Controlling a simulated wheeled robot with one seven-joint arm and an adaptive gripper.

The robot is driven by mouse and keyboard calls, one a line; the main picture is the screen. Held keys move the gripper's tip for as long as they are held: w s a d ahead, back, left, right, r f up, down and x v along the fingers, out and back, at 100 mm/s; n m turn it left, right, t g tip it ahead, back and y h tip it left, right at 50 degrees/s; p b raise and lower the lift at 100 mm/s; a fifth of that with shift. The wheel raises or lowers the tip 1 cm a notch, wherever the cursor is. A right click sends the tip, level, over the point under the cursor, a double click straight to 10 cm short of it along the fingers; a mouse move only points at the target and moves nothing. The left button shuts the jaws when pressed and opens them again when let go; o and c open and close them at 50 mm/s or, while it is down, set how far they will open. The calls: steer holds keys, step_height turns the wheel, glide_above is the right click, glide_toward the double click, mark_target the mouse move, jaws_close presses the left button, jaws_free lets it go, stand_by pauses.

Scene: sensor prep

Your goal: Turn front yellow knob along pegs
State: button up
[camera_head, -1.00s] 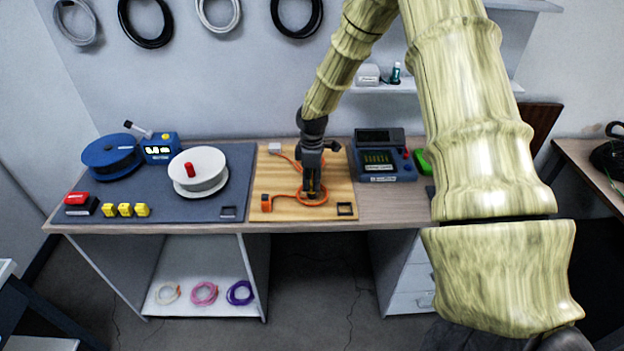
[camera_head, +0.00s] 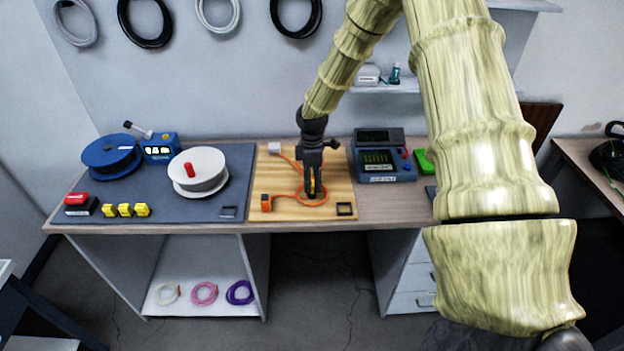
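My gripper (camera_head: 312,194) points straight down over the wooden board (camera_head: 272,183) in the middle of the bench. Its dark fingers are nearly in line with my view, so I cannot tell how far apart they are. A small patch of yellow, likely the front yellow knob (camera_head: 319,186), shows beside the fingers, which hide most of it. An orange cable (camera_head: 299,204) loops on the board around the fingertips. It runs between an orange block (camera_head: 266,203) at the front left and a white block (camera_head: 274,148) at the back left. I cannot make out any pegs.
A black square frame (camera_head: 346,209) lies at the board's front right. A meter (camera_head: 378,165) stands right of the board. On the grey mat (camera_head: 190,211) at left are a white spool (camera_head: 206,184), a blue spool (camera_head: 112,162) and small yellow blocks (camera_head: 125,210).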

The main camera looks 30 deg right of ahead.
mark_target(312, 182)
stand_by(0.3)
step_height(312, 182, up, 12)
stand_by(0.7)
stand_by(0.4)
